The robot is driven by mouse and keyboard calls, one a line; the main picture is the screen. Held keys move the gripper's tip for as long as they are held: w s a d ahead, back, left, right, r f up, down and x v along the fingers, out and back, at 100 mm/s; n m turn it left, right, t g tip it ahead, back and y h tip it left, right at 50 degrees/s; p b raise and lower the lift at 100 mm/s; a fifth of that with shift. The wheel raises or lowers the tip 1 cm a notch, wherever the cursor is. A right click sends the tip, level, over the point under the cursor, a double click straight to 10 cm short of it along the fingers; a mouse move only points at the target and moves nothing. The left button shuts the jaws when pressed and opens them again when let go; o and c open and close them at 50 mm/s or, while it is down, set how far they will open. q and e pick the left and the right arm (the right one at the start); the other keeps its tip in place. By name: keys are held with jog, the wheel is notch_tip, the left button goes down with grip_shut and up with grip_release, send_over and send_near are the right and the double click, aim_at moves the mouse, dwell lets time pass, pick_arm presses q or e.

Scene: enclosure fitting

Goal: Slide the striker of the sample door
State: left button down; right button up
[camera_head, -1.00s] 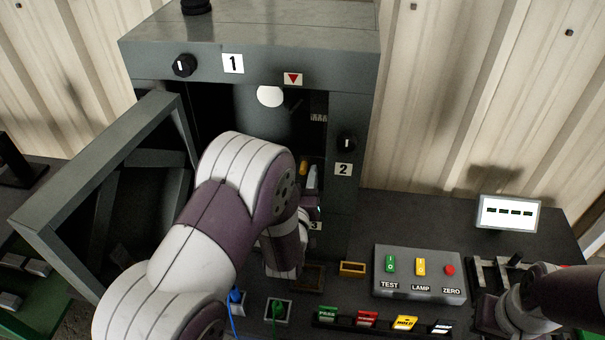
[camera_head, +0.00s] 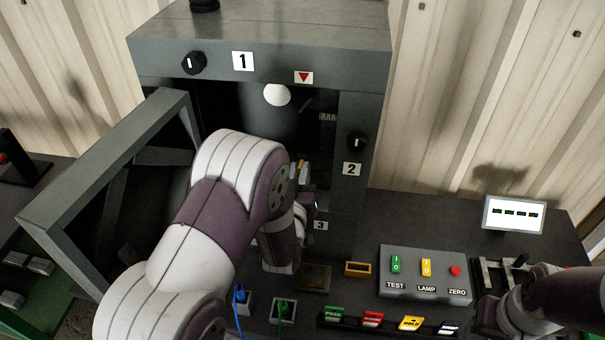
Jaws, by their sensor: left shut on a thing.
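The sample door (camera_head: 110,170) is a grey frame swung open to the left of the grey cabinet (camera_head: 258,38). My left arm reaches in front of the cabinet opening. My left gripper (camera_head: 303,180) is at the lower right of the opening, near the right post, and is mostly hidden behind my own wrist. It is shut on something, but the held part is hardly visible. Small orange and pale pieces (camera_head: 295,170) show beside it; I cannot tell which is the striker. My right arm is at the lower right, and its fingertips cannot be made out.
Black knobs (camera_head: 194,63) and number plates 1, 2 (camera_head: 352,169) and 3 mark the cabinet. A switch box (camera_head: 425,288), small display (camera_head: 514,214) and row of coloured tags (camera_head: 373,319) stand on the dark bench. Blue and green plugs (camera_head: 283,309) with cables sit in front.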

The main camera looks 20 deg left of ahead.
pick_arm(q)
jog(key=c, duration=1.1)
grip_release()
jog(key=shift+d, duration=0.3)
pick_arm(e)
jog(key=shift+d, duration=0.25)
pick_arm(q)
jog(key=shift+a, duration=0.1)
jog(key=shift+s, duration=0.1)
jog(key=v, duration=1.2)
jog(key=shift+s, duration=0.25)
pick_arm(e)
jog(key=shift+f, duration=0.3)
